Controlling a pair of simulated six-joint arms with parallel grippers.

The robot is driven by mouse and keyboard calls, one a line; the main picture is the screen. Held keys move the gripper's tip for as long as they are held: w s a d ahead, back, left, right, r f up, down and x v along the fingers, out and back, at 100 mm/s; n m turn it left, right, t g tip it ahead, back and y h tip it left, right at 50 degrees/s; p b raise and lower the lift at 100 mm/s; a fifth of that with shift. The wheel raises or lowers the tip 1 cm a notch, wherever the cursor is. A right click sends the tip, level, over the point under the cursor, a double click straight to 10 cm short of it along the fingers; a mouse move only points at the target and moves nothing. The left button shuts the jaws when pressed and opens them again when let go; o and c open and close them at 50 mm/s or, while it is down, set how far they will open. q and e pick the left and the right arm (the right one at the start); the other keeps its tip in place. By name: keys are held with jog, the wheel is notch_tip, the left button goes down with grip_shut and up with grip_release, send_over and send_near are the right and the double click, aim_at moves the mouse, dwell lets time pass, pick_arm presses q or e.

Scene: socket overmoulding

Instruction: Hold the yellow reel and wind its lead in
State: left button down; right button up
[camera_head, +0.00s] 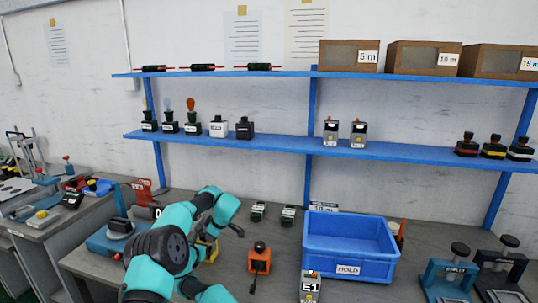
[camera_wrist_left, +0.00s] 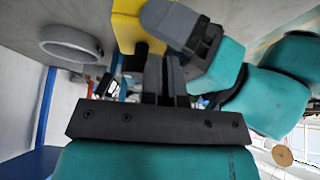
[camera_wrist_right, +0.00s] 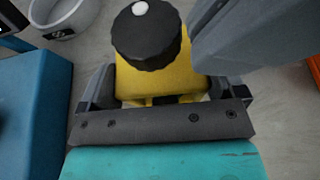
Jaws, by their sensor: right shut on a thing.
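The yellow reel (camera_wrist_right: 160,80) is a yellow block with a black round knob (camera_wrist_right: 146,38) bearing a white dot. In the right wrist view my right gripper (camera_wrist_right: 160,92) has a finger on each side of it and is shut on it. In the head view the reel (camera_head: 212,252) is mostly hidden by my arms. In the left wrist view my left gripper (camera_wrist_left: 166,65) has its fingers close together with nothing visible between them, near the yellow reel (camera_wrist_left: 138,22). I cannot make out the lead.
An orange block (camera_head: 260,258) and a blue bin (camera_head: 348,243) stand to the right on the bench. A blue device (camera_head: 112,238) is on the left. A grey ring-shaped bowl (camera_wrist_right: 62,18) is close to the reel. Blue shelves (camera_head: 260,143) run behind.

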pick_arm(q)
jog(key=shift+s+d+f, duration=0.1)
jog(key=shift+d+f, duration=0.05)
jog(key=shift+f, duration=0.1)
notch_tip(320, 180, up, 6)
jog(key=shift+r, duration=0.25)
jog(key=shift+w, duration=0.25)
jog(key=shift+w+d+r, duration=0.1)
jog(key=shift+w+r, duration=0.15)
jog(key=shift+w, duration=0.55)
jog(key=shift+w+d+r, duration=0.1)
jog(key=shift+w+r, duration=0.15)
jog(key=shift+w, duration=0.55)
jog(key=shift+f, duration=0.1)
